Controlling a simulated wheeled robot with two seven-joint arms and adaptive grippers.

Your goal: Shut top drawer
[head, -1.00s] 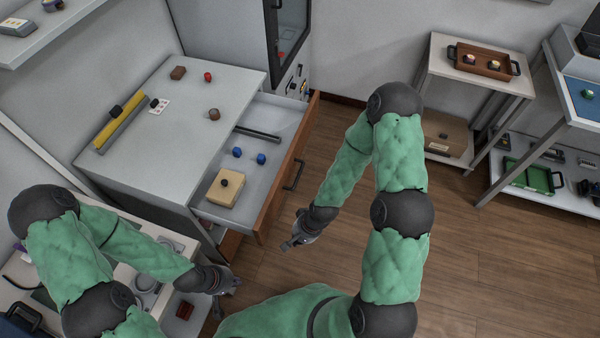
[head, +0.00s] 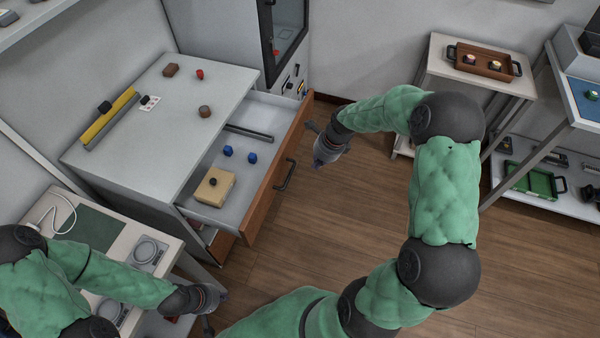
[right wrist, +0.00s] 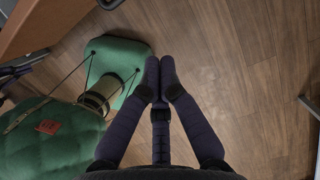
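The top drawer (head: 265,185) of the grey cabinet (head: 150,130) stands pulled out, with a brown wooden front and a black bar handle (head: 286,175). It holds two blue knobbed items (head: 240,154) and a tan box (head: 214,187) with a dark knob. My right gripper (head: 322,158) is in the air to the right of the drawer front, apart from the handle. In the right wrist view its fingertips (right wrist: 160,75) are together, with nothing seen between them. My left gripper (head: 210,315) is low, left of centre, away from the drawer; its fingers are too small to judge.
A lower drawer (head: 222,245) shows slightly out beneath the top one. Small items and a yellow bar (head: 110,118) lie on the cabinet top. A bench with dials (head: 148,250) is at lower left. Wooden floor (head: 310,230) is clear before the drawer. Shelves stand at right.

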